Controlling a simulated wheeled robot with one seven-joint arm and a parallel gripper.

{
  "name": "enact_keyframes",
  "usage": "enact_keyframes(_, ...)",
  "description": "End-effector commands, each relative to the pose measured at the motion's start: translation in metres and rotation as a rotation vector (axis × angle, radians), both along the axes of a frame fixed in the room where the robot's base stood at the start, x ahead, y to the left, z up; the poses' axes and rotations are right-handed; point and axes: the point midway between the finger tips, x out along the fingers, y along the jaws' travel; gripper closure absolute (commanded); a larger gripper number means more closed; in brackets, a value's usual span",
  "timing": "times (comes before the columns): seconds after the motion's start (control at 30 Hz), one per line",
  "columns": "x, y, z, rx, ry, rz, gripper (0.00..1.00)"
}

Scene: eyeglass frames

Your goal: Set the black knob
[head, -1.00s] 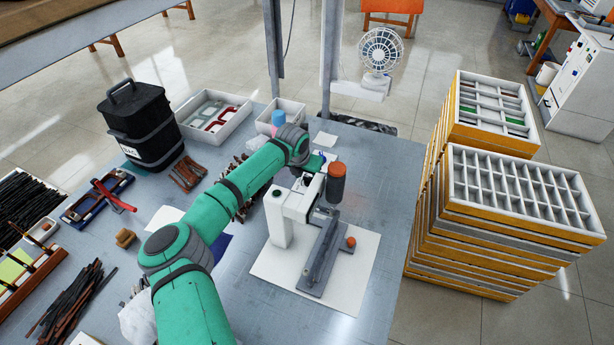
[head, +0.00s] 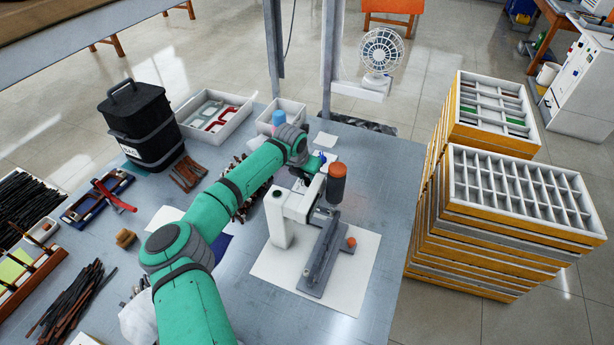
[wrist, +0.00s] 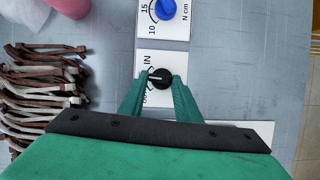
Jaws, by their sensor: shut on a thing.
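The black knob (wrist: 160,78) sits on a white dial plate (wrist: 175,60) with printed markings, seen in the wrist view. Its white pointer line lies roughly level and points left. My gripper (wrist: 160,82) has its two green fingers on either side of the knob and is shut on it. In the head view my gripper is behind the white machine (head: 282,215) and mostly hidden by it, and the black knob cannot be made out there.
A blue knob (wrist: 166,9) on a plate marked N cm is just beyond the black knob. Brown frame parts (wrist: 40,90) lie to the left. The white machine with an orange-topped cylinder (head: 337,170) stands close by. Stacked trays (head: 510,190) are at right.

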Motion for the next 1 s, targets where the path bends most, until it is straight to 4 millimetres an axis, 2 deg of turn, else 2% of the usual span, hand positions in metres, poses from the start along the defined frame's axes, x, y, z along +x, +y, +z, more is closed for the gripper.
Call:
enact_keyframes(0.7,0.0077,0.0045,0.0007,0.0,-0.001,-0.582,0.93)
enact_keyframes(1.0,0.0094,0.0038,0.0007,0.0,-0.001,-0.745,0.93)
